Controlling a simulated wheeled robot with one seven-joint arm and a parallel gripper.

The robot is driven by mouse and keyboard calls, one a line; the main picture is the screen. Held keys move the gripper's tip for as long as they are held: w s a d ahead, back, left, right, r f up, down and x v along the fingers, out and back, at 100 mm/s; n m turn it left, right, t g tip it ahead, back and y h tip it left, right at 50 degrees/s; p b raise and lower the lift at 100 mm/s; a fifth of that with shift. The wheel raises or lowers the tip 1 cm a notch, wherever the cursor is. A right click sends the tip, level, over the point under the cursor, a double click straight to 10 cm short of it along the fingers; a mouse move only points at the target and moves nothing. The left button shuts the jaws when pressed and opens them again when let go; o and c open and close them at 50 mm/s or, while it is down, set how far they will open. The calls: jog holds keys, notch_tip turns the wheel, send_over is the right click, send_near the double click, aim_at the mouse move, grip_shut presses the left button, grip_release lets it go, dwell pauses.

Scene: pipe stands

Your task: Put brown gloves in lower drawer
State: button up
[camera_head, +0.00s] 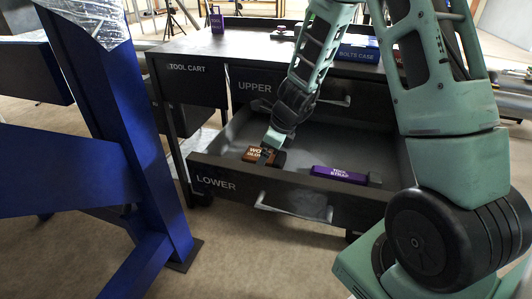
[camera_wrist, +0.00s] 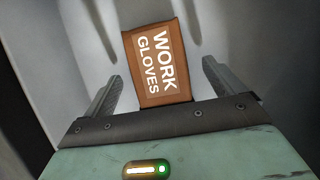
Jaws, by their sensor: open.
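The brown work gloves (camera_head: 259,155) lie in the left part of the open lower drawer (camera_head: 231,186), on its grey floor. In the wrist view the gloves (camera_wrist: 158,65) show as a brown pack lettered WORK GLOVES, in front of and between my two fingers. My gripper (camera_head: 272,142) is reaching down into the drawer at the gloves. In the wrist view my gripper (camera_wrist: 162,82) is open, with a finger on each side and a gap beside the pack. The lower drawer is pulled out, with its handle on the front face.
A purple tool strap (camera_head: 339,174) lies in the drawer to the right. The upper drawer (camera_head: 252,86) of the tool cart is shut above. A blue bolts case (camera_head: 357,50) stands on the cart top (camera_head: 215,44). A blue stand (camera_head: 120,130) is close on the left.

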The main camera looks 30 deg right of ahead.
aim_at(275, 157)
jog(key=shift+p+v, duration=2.7)
jog(key=shift+v, duration=0.85)
